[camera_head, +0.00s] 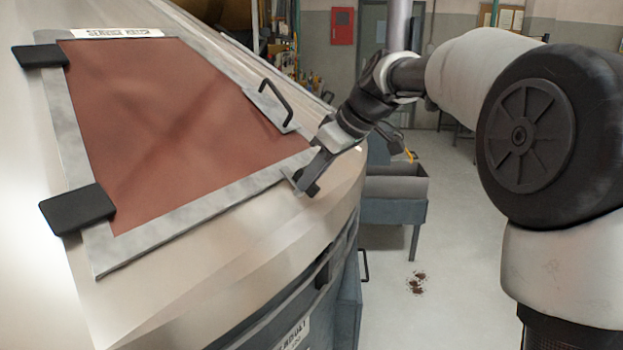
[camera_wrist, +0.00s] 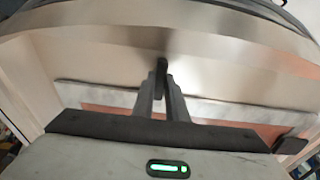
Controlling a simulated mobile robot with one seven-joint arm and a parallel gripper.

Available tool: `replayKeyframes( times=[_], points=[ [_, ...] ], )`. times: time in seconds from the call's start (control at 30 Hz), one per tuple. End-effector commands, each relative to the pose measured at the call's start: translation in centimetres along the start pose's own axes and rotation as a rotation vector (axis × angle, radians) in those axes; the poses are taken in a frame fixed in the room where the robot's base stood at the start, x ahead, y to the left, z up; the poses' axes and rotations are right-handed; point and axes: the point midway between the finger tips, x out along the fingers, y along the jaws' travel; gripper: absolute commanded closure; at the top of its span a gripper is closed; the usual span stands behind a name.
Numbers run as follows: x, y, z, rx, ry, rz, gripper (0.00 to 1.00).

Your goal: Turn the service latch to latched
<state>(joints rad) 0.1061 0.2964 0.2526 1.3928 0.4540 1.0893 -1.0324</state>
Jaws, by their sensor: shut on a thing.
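The service hatch (camera_head: 180,120) is a reddish-brown panel in a grey metal frame on the pale sloping housing. Its label (camera_head: 118,32) is at the top. The service latch (camera_head: 313,189) is a small dark piece at the hatch's lower right corner, mostly hidden by my gripper. My gripper (camera_head: 308,178) reaches it from the upper right. In the wrist view my two fingers (camera_wrist: 161,88) are close together around the latch's dark handle (camera_wrist: 162,67), whose tip shows beyond them. The latch's exact angle is hard to tell.
A black pull handle (camera_head: 272,102) stands on the hatch's right edge, close to my gripper. Two black hinges (camera_head: 76,209) are on the left edge. A grey bin (camera_head: 395,188) stands on the floor behind. The floor at right is mostly clear, with a small dark spill (camera_head: 416,283).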

Motion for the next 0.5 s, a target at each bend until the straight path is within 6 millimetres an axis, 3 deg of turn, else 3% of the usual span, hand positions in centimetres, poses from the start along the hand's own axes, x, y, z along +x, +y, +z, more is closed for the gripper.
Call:
replayKeyframes(
  times=[0.47,0.5],
  points=[
    [-0.08,0.04,-0.1,-0.015,0.002,0.002,1.0],
    [-0.09,0.03,-0.1,-0.015,0.002,0.002,0.81]
  ],
)
